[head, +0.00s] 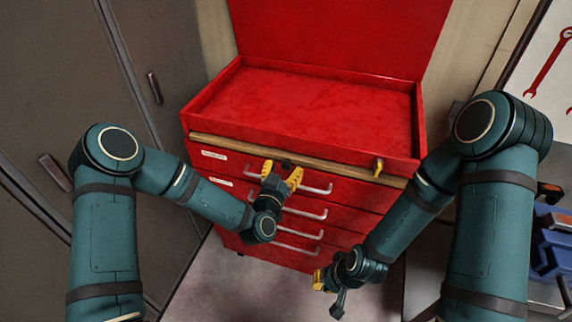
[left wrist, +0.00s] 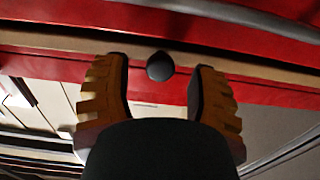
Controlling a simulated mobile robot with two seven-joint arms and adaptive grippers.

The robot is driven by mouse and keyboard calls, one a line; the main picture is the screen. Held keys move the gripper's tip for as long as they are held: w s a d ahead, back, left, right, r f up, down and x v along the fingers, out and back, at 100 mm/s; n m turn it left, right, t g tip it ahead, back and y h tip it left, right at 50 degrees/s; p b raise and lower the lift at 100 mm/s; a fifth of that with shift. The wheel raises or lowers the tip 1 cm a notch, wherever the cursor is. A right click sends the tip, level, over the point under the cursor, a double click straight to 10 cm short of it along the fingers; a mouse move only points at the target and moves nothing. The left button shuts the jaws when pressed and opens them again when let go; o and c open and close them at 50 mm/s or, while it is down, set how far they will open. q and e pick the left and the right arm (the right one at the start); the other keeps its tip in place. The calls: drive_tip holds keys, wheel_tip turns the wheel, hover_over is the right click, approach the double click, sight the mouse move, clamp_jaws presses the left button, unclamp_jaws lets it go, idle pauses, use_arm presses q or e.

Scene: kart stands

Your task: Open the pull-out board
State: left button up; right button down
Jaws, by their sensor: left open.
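The pull-out board (head: 330,164) is a light wooden strip across the front of the red cabinet, just under its top tray. It looks pushed in, with only its front edge showing. A dark round knob (left wrist: 160,66) on the board shows between my left fingertips in the left wrist view. My left gripper (head: 281,173) is open at the middle of the board, its yellow fingers on either side of the knob and apart from it. It also fills the lower left wrist view (left wrist: 160,78). My right gripper (head: 325,281) hangs low in front of the cabinet; its finger opening is unclear.
The red cabinet (head: 320,107) has an open tray top and several drawers with metal handles (head: 300,211) below the board. A small yellow piece (head: 377,167) sits at the board's right part. Grey lockers (head: 60,110) stand left; a blue bin (head: 552,240) is at right.

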use_arm(q)
drive_tip(key=shift+x, duration=1)
clamp_jaws()
drive_tip(key=shift+s, duration=0.1)
